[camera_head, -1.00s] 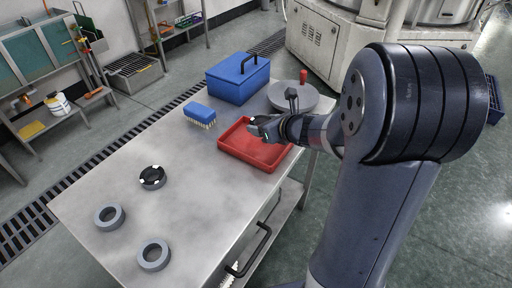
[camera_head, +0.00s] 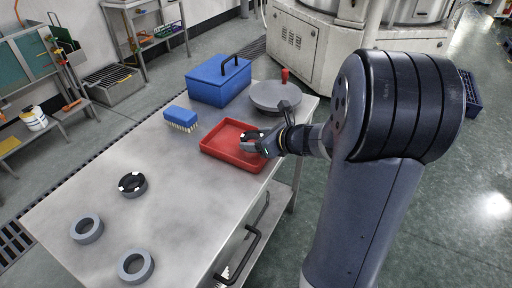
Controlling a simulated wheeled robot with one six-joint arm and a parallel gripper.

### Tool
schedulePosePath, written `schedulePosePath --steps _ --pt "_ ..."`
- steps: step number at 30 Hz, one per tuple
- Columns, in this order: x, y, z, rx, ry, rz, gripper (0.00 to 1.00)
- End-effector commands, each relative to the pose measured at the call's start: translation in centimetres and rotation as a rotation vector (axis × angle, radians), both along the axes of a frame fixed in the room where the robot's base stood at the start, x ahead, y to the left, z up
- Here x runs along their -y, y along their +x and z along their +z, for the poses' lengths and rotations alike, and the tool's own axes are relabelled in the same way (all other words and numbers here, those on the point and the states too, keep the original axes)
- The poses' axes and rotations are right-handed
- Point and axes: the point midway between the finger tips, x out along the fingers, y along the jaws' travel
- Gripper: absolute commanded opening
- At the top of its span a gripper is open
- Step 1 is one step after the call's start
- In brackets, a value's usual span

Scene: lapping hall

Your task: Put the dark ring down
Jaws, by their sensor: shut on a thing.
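My gripper (camera_head: 258,144) is shut on a dark ring (camera_head: 250,135) with small white marks, which shows only small and partly hidden by the fingers. It is over the right part of the red tray (camera_head: 210,152); I cannot tell whether the ring touches the tray's floor. Another dark ring (camera_head: 132,192) with white pads lies flat on the metal table (camera_head: 185,215) at the left. Two plain grey rings, one at the left (camera_head: 76,236) and one nearer the front (camera_head: 125,274), lie on the same table.
A blue brush (camera_head: 180,115) with pale bristles lies left of the tray. A blue box (camera_head: 215,88) with a dark handle and a grey disc (camera_head: 275,100) with a red knob stand behind the tray. The middle of the table is clear.

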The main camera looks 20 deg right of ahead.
Motion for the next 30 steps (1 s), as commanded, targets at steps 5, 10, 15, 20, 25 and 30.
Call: schedulePosePath --steps 5,10,15,20,25,30 --pt "0.0 0.0 -2.3 -0.001 0.002 0.000 0.35" --pt "0.0 0.0 -2.3 0.000 -0.001 0.000 0.35" --pt "0.0 0.0 -2.6 0.000 -0.001 0.000 0.35" --pt "0.0 0.0 -2.7 0.000 0.000 0.000 0.70" --pt "0.0 0.0 -2.7 0.000 0.000 0.000 0.84" --pt "0.0 0.0 -2.7 0.000 0.000 0.000 0.85"
